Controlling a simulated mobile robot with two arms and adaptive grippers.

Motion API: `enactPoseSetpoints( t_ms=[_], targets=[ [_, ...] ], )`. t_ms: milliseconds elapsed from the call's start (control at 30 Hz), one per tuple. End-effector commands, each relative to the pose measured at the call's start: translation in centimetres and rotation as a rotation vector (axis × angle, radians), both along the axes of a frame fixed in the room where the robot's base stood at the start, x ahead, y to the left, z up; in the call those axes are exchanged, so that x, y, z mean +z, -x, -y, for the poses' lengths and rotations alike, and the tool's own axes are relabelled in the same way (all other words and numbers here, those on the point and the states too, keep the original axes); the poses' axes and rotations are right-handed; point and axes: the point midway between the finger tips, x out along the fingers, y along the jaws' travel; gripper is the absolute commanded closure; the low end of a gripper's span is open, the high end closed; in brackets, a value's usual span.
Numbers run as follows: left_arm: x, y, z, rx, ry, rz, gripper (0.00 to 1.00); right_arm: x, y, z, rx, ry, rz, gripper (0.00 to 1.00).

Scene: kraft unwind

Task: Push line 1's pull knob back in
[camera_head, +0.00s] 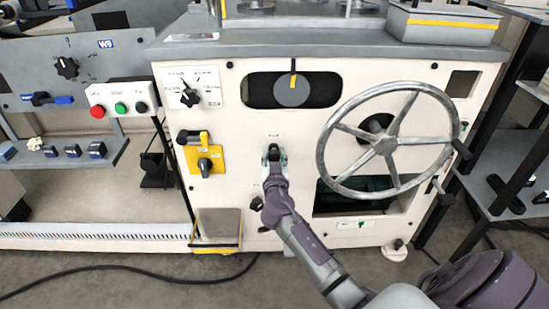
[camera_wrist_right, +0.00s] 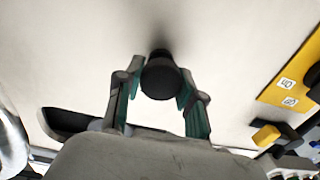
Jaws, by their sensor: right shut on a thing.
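The pull knob (camera_wrist_right: 162,76) is round and black and stands out from the cream machine front in the right wrist view. A short dark stem shows behind it. My right gripper (camera_head: 273,158) reaches up to the panel below a small label, left of the handwheel. In the wrist view its two teal-padded fingers (camera_wrist_right: 160,90) lie either side of the knob, shut on it. In the head view the gripper largely hides the knob. How far the knob stands out is hard to tell. My left gripper is in neither view.
A large spoked handwheel (camera_head: 386,145) stands out just right of my right gripper. A yellow switch plate (camera_head: 203,155) with a rotary handle is to the left. A button box (camera_head: 121,108) is further left. An oval window (camera_head: 293,90) is above, and a dark cable lies on the floor.

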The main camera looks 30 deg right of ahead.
Motion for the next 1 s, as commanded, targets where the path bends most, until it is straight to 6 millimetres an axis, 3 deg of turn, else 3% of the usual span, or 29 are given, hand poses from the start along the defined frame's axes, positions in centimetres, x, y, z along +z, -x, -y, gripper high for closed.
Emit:
enactPoseSetpoints(
  t_ms=[67,100,233,633,1000],
  targets=[
    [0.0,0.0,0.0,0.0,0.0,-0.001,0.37,0.5,-0.2,0.3,-0.002,0.002,0.007,1.0],
    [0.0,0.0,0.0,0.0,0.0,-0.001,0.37,0.5,-0.2,0.3,-0.002,0.002,0.008,0.57],
    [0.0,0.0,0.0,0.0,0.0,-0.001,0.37,0.4,-0.1,0.2,-0.002,0.002,0.007,0.37],
    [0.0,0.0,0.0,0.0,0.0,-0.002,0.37,0.1,0.6,-0.4,0.0,0.001,0.003,0.37],
    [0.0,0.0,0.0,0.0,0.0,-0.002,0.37,0.1,6.9,-4.2,0.0,-0.002,0.003,0.37]
  ],
)
